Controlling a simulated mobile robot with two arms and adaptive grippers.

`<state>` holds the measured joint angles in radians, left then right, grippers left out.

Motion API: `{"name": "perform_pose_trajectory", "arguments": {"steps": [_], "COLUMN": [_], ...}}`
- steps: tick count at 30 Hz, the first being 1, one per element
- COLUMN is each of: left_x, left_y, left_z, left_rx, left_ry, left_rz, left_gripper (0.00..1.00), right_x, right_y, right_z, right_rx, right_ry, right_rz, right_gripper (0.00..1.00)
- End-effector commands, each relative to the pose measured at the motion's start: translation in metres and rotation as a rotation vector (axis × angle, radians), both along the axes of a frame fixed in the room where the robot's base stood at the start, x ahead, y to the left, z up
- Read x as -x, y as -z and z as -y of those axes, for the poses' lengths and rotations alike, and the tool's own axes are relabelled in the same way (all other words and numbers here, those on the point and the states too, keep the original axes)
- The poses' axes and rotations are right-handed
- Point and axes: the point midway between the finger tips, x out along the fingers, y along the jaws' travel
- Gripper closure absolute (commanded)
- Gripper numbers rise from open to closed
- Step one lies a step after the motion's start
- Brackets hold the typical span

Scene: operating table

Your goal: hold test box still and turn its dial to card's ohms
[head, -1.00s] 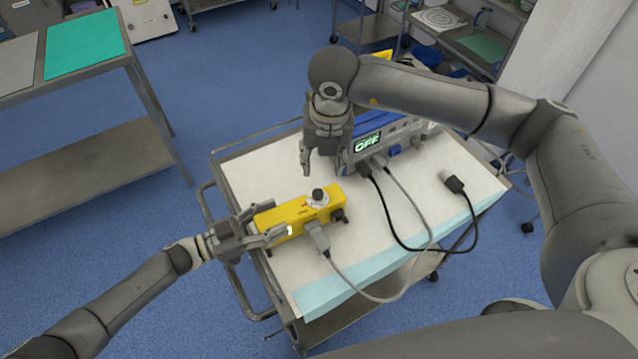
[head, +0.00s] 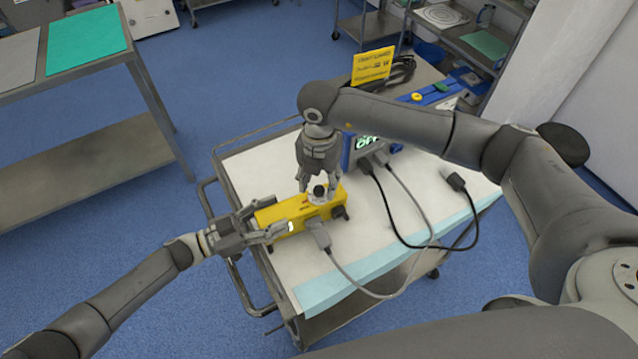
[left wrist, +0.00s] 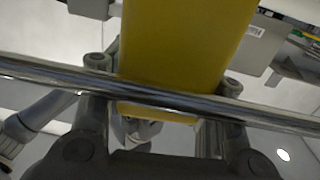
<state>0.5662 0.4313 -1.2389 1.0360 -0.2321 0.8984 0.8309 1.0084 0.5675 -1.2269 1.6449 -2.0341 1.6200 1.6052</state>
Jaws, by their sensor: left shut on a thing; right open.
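The yellow test box (head: 285,213) lies on the white-covered cart. My left gripper (head: 262,228) is shut on its left end; the box (left wrist: 185,50) also shows between the fingers in the left wrist view. The dial (head: 319,194), with a dark knob on a pale disc, is on top near the right end of the box. My right gripper (head: 319,185) is open, pointing down, with its fingers around the knob; contact cannot be told. The yellow card (head: 373,66) stands at the back of the cart; its writing is too small to read surely.
A blue-and-grey device (head: 362,150) with a partly hidden green display stands behind the box. A grey cable plug (head: 318,234) meets the front of the box. A loose black plug (head: 455,181) lies to the right. A metal rail (left wrist: 50,75) crosses the left wrist view.

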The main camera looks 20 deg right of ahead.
Motion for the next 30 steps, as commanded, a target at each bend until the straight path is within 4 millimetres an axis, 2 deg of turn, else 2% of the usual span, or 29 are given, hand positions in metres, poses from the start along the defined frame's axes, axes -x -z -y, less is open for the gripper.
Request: {"name": "perform_pose_trajectory", "arguments": {"steps": [6, 14, 25, 30], "left_x": [0.0, 0.0, 0.0, 0.0], "left_y": [0.001, 0.001, 0.001, 0.001], "left_z": [0.0, 0.0, 0.0, 0.0], "left_rx": [-0.001, -0.001, -0.002, -0.002], "left_ry": [-0.001, -0.001, -0.001, -0.001], "left_rz": [0.0, 0.0, 0.0, 0.0], "left_gripper": [0.85, 0.85, 0.85, 0.85], "right_x": [0.0, 0.0, 0.0, 0.0], "right_y": [0.016, 0.018, 0.017, 0.017], "right_z": [0.0, 0.0, 0.0, 0.0], "right_rx": [0.0, 0.001, 0.001, 0.001], "right_ry": [-0.002, -0.002, -0.001, -0.007], "right_rz": [0.0, 0.001, 0.001, 0.001], "right_gripper": [0.55, 0.55, 1.0, 1.0]}}
